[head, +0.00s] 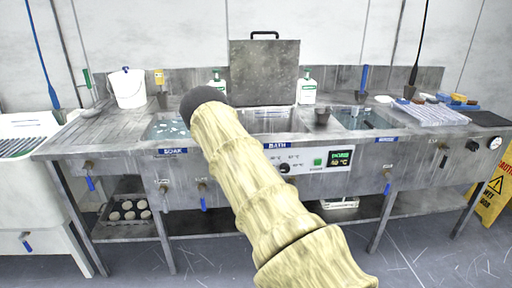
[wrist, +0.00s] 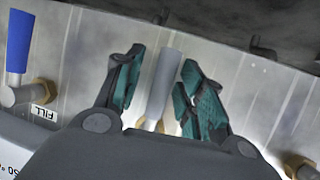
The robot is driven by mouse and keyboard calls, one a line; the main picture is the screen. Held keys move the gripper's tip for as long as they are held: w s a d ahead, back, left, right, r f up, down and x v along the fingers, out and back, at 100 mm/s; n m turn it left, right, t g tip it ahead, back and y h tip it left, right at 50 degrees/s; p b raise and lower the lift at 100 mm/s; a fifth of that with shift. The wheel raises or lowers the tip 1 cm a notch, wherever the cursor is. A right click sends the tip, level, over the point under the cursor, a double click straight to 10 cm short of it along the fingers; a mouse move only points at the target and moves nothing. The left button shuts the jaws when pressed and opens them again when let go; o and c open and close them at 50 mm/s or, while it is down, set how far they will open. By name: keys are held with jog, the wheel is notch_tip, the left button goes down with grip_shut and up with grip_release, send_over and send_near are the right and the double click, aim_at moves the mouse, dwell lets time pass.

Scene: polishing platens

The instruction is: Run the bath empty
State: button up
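The bath (head: 292,122) is the middle basin of the steel bench, under a "BATH" label, partly hidden by my arm. I cannot tell its liquid level. Its lid (head: 264,70) stands upright behind it. In the wrist view a grey lever handle (wrist: 164,78) sticks out from the steel front panel, with a brass fitting at its base. My gripper (wrist: 163,68) is open, one teal-padded finger on each side of this grey handle. My gripper is not visible in the head view.
A blue-handled valve (wrist: 18,45) by a "FILL" label is left of the gripper; another brass fitting (wrist: 300,165) is at lower right. Several blue-handled valves, such as one under the soak basin (head: 203,196), line the bench front. A green display (head: 340,158) sits right of my arm.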

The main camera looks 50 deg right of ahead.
jog(key=shift+a, duration=0.1)
jog(key=v, duration=1.1)
jog(key=shift+s+a+r, duration=0.15)
jog(key=shift+s+a, duration=0.1)
jog(key=s+a+f+n+g+y, duration=0.25)
jog(key=s+a+f, duration=0.35)
jog(key=a, duration=0.5)
jog(key=s+a+f+n+g+y, duration=0.1)
jog(key=s+a+f+n+y, duration=0.35)
jog(key=a, duration=0.65)
jog(key=s+a+f+n+g+y, duration=0.1)
jog(key=s+a+f+y, duration=0.1)
jog(key=s+a+f, duration=0.7)
jog(key=s+a+r+n+g+y, duration=0.25)
jog(key=s+a, duration=0.55)
jog(key=a, duration=0.4)
notch_tip(320, 180, up, 12)
jog(key=p, duration=1.2)
jog(key=shift+d+p, duration=0.3)
jog(key=shift+d, duration=0.05)
jog(key=shift+w, duration=0.1)
